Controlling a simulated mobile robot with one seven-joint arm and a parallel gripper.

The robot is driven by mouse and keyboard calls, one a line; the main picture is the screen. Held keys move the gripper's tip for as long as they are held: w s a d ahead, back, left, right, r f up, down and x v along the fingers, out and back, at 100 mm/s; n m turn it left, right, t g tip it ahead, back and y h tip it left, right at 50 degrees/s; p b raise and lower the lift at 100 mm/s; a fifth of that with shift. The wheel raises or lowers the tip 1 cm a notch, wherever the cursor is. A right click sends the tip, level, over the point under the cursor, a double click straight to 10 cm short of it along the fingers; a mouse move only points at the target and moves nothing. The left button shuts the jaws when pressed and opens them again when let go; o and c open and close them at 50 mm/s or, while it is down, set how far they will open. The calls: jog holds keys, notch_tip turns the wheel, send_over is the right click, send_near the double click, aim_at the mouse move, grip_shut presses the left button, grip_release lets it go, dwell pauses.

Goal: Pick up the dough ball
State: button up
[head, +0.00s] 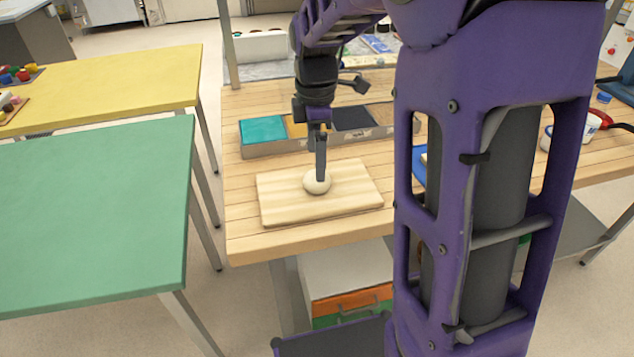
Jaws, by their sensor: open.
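The dough ball (317,186) is a small, pale, rounded lump. It rests on a light wooden board (285,205) on the wooden workbench. My gripper (320,172) points straight down at the dough ball, with its fingertips at the ball's top and overlapping it in the head view. The fingers line up in this view, so the gap between them is hard to see. The jaws are open, and the ball still sits on the board. I cannot tell whether a finger touches it.
A tray with several coloured compartments (262,132) stands just behind the board. A green table (95,220) and a yellow table (130,85) are at the left. A white bottle (578,117) and other items lie at the bench's right. Bare wood surrounds the board's front and left.

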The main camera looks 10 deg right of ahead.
notch_tip(320, 180, down, 5)
jog(key=shift+d+f+b, duration=0.1)
jog(key=shift+b, duration=0.45)
